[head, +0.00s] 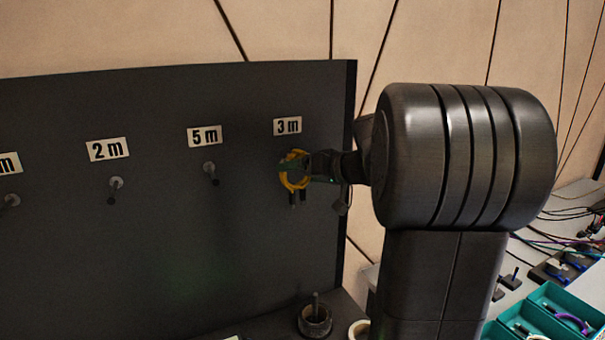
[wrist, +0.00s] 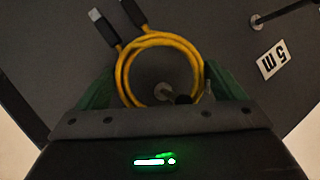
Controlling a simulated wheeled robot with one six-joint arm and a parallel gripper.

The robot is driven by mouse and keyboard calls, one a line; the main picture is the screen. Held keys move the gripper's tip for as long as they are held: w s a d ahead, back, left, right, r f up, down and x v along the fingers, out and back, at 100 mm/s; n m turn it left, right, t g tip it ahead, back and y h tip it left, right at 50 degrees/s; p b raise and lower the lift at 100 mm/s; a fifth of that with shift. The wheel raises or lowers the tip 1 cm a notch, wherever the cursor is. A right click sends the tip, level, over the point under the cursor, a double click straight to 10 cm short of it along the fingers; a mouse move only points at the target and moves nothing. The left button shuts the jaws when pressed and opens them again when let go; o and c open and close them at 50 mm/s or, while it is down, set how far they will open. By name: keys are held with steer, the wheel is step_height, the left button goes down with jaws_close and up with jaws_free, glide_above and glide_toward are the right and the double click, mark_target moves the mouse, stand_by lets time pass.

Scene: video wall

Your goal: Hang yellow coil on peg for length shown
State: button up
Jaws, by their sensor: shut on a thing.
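The yellow coil (head: 291,184) is a ring of cable with dark plugs hanging at its lower side. My gripper (head: 297,166) is shut on it in front of the board, just below the "3 m" label (head: 287,126). In the wrist view the coil (wrist: 170,40) lies between the green fingers. A peg (wrist: 164,90) and its round base show inside the ring there. I cannot tell how far the peg reaches through the ring. In the head view my gripper and the coil hide this peg.
The dark board (head: 150,240) also carries the "5 m" label (head: 204,136) over a bare peg (head: 210,168) and the "2 m" label (head: 108,150) over another bare peg (head: 115,184). Teal bins (head: 565,305) with cables stand at lower right. A round dark holder (head: 315,320) stands below the board.

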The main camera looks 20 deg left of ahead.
steer(key=o, duration=0.9)
steer(key=shift+d, duration=0.1)
steer(key=b+v, duration=0.3)
steer(key=v, duration=1)
steer(key=shift+s+d+r, duration=0.15)
steer(key=shift+d, duration=0.15)
steer(key=shift+a, duration=0.1)
steer(key=p+x, duration=0.1)
steer(key=x, duration=0.3)
steer(key=p+x, duration=0.1)
steer(key=x, duration=0.4)
steer(key=p+x, duration=0.2)
steer(key=x, duration=0.2)
steer(key=shift+a+r, duration=0.2)
steer(key=shift+a, duration=0.1)
